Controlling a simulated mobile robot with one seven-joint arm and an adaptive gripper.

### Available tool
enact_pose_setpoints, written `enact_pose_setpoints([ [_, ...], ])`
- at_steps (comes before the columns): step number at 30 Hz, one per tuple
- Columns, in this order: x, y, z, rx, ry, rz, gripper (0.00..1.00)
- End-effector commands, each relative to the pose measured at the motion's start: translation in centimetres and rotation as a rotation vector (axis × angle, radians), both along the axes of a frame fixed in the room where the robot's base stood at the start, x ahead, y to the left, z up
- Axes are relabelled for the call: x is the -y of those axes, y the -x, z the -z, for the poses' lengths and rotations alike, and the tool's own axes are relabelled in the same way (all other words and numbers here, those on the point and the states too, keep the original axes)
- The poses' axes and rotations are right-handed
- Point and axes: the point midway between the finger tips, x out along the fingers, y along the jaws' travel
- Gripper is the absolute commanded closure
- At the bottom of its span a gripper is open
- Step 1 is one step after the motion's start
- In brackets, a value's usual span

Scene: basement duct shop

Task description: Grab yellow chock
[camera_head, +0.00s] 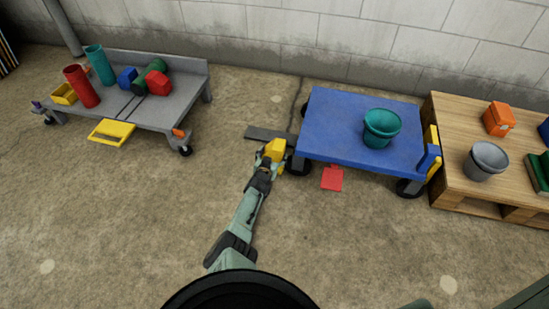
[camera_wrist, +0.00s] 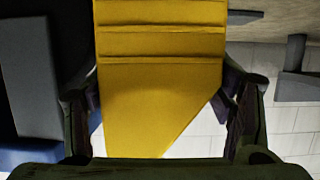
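The yellow chock (camera_head: 275,149) is at the end of my arm in the head view, beside the left end of the blue cart. It is a wedge-like block with ridges across one face. In the wrist view the chock (camera_wrist: 160,70) fills the space between the two fingers, with one sloped side at lower right. My gripper (camera_head: 268,160) has a finger on each side of it and appears closed on it; the fingers also show in the wrist view (camera_wrist: 160,115). I cannot tell from these views whether the chock touches the floor.
The blue cart (camera_head: 335,142) carries a teal bucket (camera_head: 381,128). A dark flat strip (camera_head: 266,134) lies behind my gripper, and a red piece (camera_head: 332,178) lies before the cart. A grey cart (camera_head: 180,110) stands left, a wooden pallet (camera_head: 450,182) right. Front floor is clear.

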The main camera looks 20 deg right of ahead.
Motion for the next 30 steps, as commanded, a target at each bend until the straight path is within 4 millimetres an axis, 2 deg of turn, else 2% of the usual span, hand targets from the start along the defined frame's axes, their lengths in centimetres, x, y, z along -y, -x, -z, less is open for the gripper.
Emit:
enact_pose_setpoints([
  [2,0.0,0.0,0.0,0.000,0.000,0.000,0.44],
  [12,0.0,0.0,0.1,-0.001,-0.001,0.000,0.66],
  [23,0.0,-0.1,-0.7,0.002,0.001,0.000,0.66],
  [26,0.0,-0.1,-1.8,0.002,0.000,0.000,0.66],
  [30,0.0,-0.1,-4.2,0.003,0.002,0.000,0.66],
])
